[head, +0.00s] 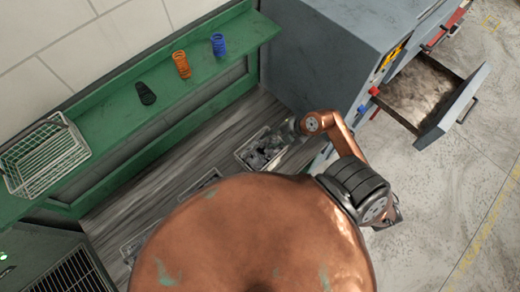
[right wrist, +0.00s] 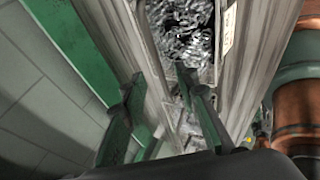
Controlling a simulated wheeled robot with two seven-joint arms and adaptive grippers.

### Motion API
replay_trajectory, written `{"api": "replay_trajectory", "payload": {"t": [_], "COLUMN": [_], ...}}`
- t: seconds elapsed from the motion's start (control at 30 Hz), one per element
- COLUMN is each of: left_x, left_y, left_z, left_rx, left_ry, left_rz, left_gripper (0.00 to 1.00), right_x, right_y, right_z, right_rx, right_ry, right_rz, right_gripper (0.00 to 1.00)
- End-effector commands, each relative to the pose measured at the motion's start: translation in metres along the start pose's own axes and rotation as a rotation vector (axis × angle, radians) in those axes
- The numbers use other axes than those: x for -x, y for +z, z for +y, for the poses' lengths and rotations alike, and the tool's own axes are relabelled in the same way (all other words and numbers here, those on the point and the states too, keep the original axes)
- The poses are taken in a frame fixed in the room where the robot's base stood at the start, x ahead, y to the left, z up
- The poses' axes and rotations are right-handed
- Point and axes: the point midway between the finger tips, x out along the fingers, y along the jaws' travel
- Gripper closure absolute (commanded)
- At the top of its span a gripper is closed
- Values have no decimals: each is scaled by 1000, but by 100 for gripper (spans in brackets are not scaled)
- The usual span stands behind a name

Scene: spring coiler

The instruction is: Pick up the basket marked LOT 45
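A basket filled with grey metal pieces (head: 262,150) sits on the dark wood-grained surface below the green shelf. My right gripper (head: 289,130) is small and blurred beside its right end in the head view. In the right wrist view, a container of shiny metal coils or shavings (right wrist: 183,30) lies beyond the fingers, with a pale label (right wrist: 228,30) whose writing I cannot read. My right gripper (right wrist: 160,88) is open, its two dark green fingers apart with nothing seen between them. I cannot tell which basket is LOT 45. My left gripper is not seen.
An empty wire basket (head: 45,158) stands on the green shelf (head: 108,118) with black, orange and blue coils. A grey cabinet (head: 325,45) and open drawer (head: 470,102) stand right. Floor at right is clear.

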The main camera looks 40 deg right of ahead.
Motion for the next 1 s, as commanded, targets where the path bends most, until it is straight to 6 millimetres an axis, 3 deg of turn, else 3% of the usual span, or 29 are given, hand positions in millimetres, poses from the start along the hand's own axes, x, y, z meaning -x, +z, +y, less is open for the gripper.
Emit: {"api": "replay_trajectory", "payload": {"t": [0.47,0.73,1.0], "left_x": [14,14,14], "left_y": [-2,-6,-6], "left_z": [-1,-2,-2], "left_rx": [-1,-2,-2], "left_ry": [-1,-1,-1], "left_rz": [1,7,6], "left_gripper": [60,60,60], "right_x": [-57,-61,-61], "right_y": [5,6,5], "right_z": [4,3,3], "right_rx": [1,5,5], "right_ry": [3,1,1], "right_rz": [3,2,2], "right_gripper": [72,72,90]}}
